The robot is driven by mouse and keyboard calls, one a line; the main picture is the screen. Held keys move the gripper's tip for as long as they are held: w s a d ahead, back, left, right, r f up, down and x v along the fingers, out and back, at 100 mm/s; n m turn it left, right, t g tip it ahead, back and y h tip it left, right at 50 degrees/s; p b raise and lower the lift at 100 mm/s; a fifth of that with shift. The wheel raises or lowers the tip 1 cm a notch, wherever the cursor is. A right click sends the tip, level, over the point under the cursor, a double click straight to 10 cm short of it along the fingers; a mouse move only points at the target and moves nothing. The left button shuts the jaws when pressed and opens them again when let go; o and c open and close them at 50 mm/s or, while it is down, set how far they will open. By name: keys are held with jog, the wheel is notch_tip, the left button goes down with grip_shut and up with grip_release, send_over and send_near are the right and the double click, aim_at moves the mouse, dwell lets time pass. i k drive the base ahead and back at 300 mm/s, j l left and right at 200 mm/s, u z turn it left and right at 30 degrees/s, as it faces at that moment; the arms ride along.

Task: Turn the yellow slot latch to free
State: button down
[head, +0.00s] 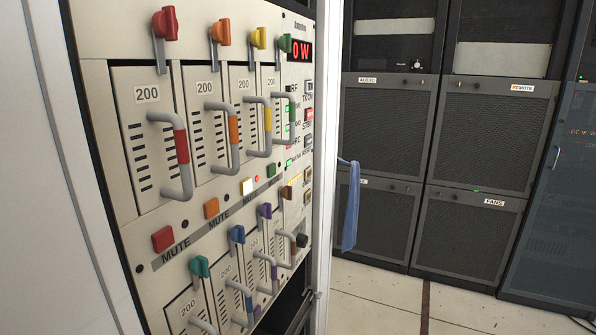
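The yellow slot latch (259,38) sits at the top of the third module from the left in the upper row of the rack. Its yellow knob is at the top, and a short grey piece hangs below it over the module's top edge. The module below (243,83) is labelled 200 and has a grey handle with a yellow band (267,118). The module sits in its slot, its face in line with its neighbours. My gripper is not in view.
Red (165,24), orange (221,33) and green (285,43) latches flank the yellow one, with protruding handles below. MUTE buttons (211,208) separate the upper and lower rows. A blue cloth (351,205) hangs at the rack's right edge. Open floor (380,300) lies right, before dark cabinets (480,135).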

aim_at(258, 38)
jog(key=u, duration=1.05)
jog(key=i+l+u, duration=0.15)
jog(key=l+u, duration=0.25)
jog(key=i+l+u, duration=0.1)
jog(key=l+u, duration=0.3)
jog(key=l, duration=0.15)
jog(key=l+u, duration=0.4)
jog(key=l, duration=0.15)
jog(key=l+u, duration=0.35)
jog(key=l, duration=0.2)
